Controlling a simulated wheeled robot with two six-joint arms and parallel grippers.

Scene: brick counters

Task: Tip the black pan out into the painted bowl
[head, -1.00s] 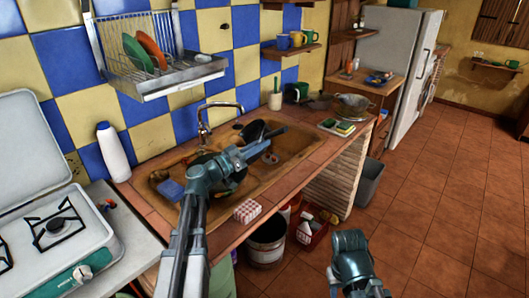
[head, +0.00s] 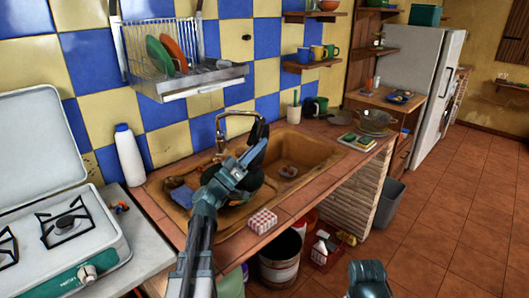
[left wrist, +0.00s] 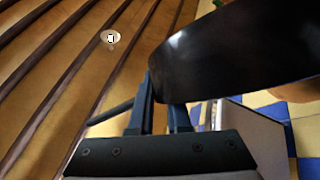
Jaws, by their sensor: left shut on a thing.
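My left gripper (head: 243,163) is shut on the black pan (head: 258,140) and holds it over the sink, near the tap. The pan is steeply tilted, seen nearly edge-on in the head view. In the left wrist view the dark pan (left wrist: 235,45) fills the upper right, beyond the fingers (left wrist: 163,105). The pan's contents are not visible. I cannot surely identify the painted bowl; my gripper and arm hide part of the left basin. A plain orange-red bowl (head: 329,5) sits on the top shelf. Only a teal part of my right arm shows, at the bottom edge.
The sink (head: 310,150) has a tap (head: 238,116) behind it. A blue sponge (head: 181,196) lies at its left. A white bottle (head: 130,155) and a stove (head: 60,235) are left. A dish rack (head: 185,85) hangs above.

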